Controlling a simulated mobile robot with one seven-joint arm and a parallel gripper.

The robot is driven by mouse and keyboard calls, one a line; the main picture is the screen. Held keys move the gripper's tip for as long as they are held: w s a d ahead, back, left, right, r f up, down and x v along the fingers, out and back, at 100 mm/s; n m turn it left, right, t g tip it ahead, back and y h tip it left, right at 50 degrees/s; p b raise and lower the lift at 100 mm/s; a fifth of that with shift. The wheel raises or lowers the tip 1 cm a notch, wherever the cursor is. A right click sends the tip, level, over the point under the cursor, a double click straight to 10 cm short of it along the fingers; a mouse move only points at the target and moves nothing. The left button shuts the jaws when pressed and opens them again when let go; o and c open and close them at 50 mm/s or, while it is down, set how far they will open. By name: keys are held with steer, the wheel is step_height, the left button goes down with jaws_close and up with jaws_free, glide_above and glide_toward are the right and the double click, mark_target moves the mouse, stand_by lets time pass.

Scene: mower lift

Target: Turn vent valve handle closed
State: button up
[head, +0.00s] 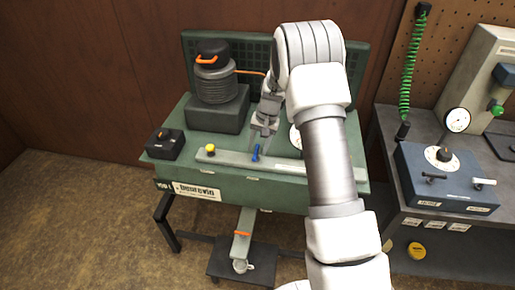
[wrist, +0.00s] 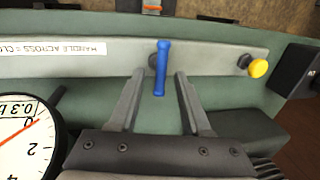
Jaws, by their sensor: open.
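The blue vent valve handle (head: 255,152) is on the pale grey rail (head: 225,157) at the front of the green bench. In the wrist view the blue handle (wrist: 161,68) lies crosswise to the rail (wrist: 215,45). My gripper (head: 263,128) is just behind the handle, pointing down. In the wrist view my gripper (wrist: 161,76) is open, one finger on each side of the handle, with a visible gap on both sides. Contact is not visible. A label (wrist: 60,47) on the rail reads upside down "HANDLE ACROSS = CLO", cut off.
A yellow knob (wrist: 258,68) sits on the rail, with a black box (head: 165,144) beyond it. A pressure gauge (wrist: 25,140) is near my gripper. A ribbed grey bellows (head: 214,82) stands behind. A blue box (head: 445,177) is on the right-hand bench.

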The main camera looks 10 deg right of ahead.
steer(key=shift+a+f, duration=0.15)
steer(key=shift+f, duration=0.4)
jaws_close()
